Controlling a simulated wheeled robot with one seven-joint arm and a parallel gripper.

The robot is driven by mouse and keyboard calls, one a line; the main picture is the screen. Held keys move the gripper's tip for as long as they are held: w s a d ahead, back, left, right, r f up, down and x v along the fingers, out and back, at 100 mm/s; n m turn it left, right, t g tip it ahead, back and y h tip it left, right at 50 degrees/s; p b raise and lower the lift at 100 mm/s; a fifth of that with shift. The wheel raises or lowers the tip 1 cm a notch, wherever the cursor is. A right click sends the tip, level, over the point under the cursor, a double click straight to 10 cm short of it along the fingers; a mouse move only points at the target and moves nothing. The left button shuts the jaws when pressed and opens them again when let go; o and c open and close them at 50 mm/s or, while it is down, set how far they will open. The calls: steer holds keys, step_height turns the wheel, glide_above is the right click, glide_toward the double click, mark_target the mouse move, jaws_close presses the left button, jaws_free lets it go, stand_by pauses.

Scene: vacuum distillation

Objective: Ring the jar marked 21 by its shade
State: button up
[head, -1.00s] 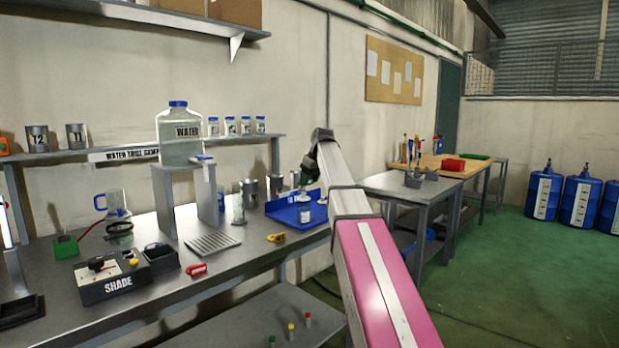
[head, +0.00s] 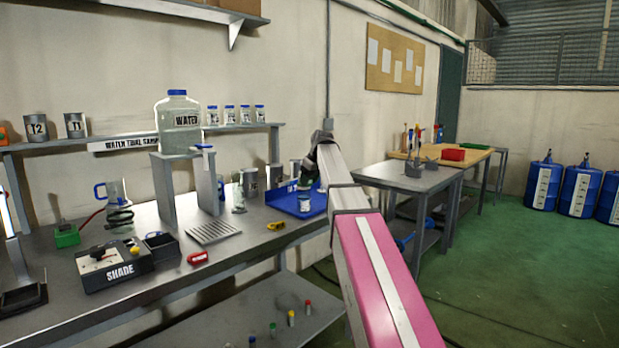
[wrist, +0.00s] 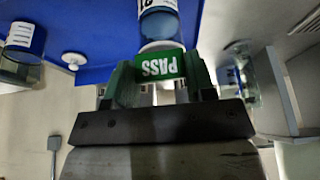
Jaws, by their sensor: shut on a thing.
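My gripper (wrist: 160,85) is shut on a green ring (wrist: 158,66) marked PASS. In the head view my gripper (head: 309,180) is over the blue tray (head: 284,203), above and close to a small jar (head: 305,203). In the wrist view the jar (wrist: 160,22) is just beyond the ring, with blue-grey contents, a white end and a partly cut-off label that seems to read 21. The ring overlaps the jar's near end in the picture; I cannot tell whether it touches or surrounds it. The shade box (head: 113,265) is on the bench at left.
Another labelled jar (wrist: 22,50) and a white knob-like piece (wrist: 73,59) are close by in the wrist view. A yellow ring (head: 276,226) and a red ring (head: 197,258) lie on the bench. Grey cans (head: 249,182) stand left of the tray.

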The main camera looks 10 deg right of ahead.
steer(key=shift+f, duration=0.2)
steer(key=o, duration=1)
steer(key=shift+r, duration=0.1)
steer(key=v, duration=1)
steer(key=shift+r, duration=0.3)
